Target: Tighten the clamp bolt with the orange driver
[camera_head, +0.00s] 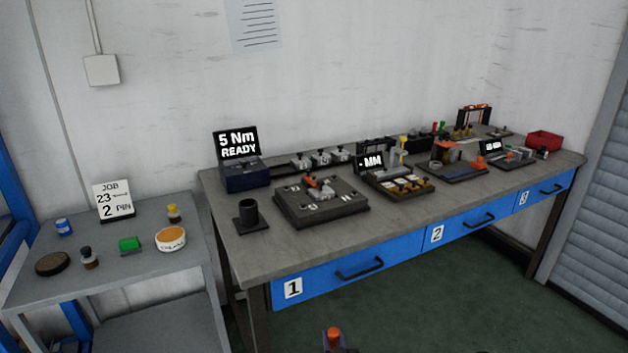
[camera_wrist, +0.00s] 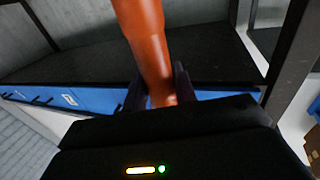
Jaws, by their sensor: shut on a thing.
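The orange driver (camera_wrist: 145,40) stands between the two dark fingers of my gripper (camera_wrist: 157,92) in the wrist view, and the gripper is shut on it. In the head view, my gripper (camera_head: 333,350) shows at the bottom edge with the orange driver's top (camera_head: 333,335) poking up, in front of the bench and away from its top. A dark fixture plate (camera_head: 345,205) on the bench carries small grey blocks and an orange-red part (camera_head: 313,182). The clamp bolt is too small to make out. The driver's tip is hidden.
A black cup-shaped holder (camera_head: 247,214) stands left of the plate, and a display reading "5 Nm READY" (camera_head: 237,144) behind it. More fixtures fill the bench (camera_head: 240,255) to the right. A side table (camera_head: 130,275) with small pots stands at left. Blue drawers (camera_head: 362,267) are shut.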

